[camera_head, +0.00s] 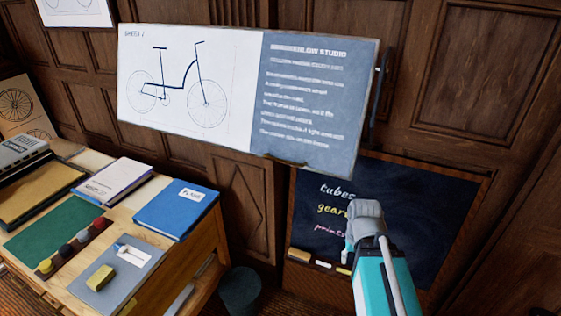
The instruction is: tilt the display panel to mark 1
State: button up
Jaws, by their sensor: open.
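The display panel (195,90) hangs on the wood-panelled wall, high in the middle of the head view. Its left part is white with a bicycle drawing, and its right part is blue-grey with white text. A dark upright fitting (378,98) shows beside its right edge, and a small dark piece is at its bottom edge. I cannot make out any numbered tilt mark. My gripper (352,228) is below and right of the panel, apart from it in the picture, in front of the chalkboard. It is open; its fingers are small and partly hidden by my wrist.
A chalkboard (420,195) with chalk words and a ledge of chalks is behind my arm. A wooden desk (205,245) at left bears a blue folder (175,209), a notebook (113,181) and ink pots. A dark bin (240,290) stands beside the desk.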

jog(key=n+t+h+p, duration=0.1)
jog(key=n+t+h, duration=0.9)
jog(key=t+h, duration=0.15)
send_near(281, 161)
jog(key=v, duration=0.3)
jog(key=shift+s+d+f+t, duration=0.1)
jog(key=shift+s+d+t, duration=0.1)
jog(key=shift+t, duration=0.05)
jog(key=shift+w+d, duration=0.1)
jog(key=shift+w, duration=0.05)
jog(key=b+x, duration=0.1)
jog(key=x, duration=1.2)
jog(key=shift+w+d+f+b, duration=0.1)
jog(key=shift+w+f+b, duration=0.15)
jog(key=shift+b, duration=0.15)
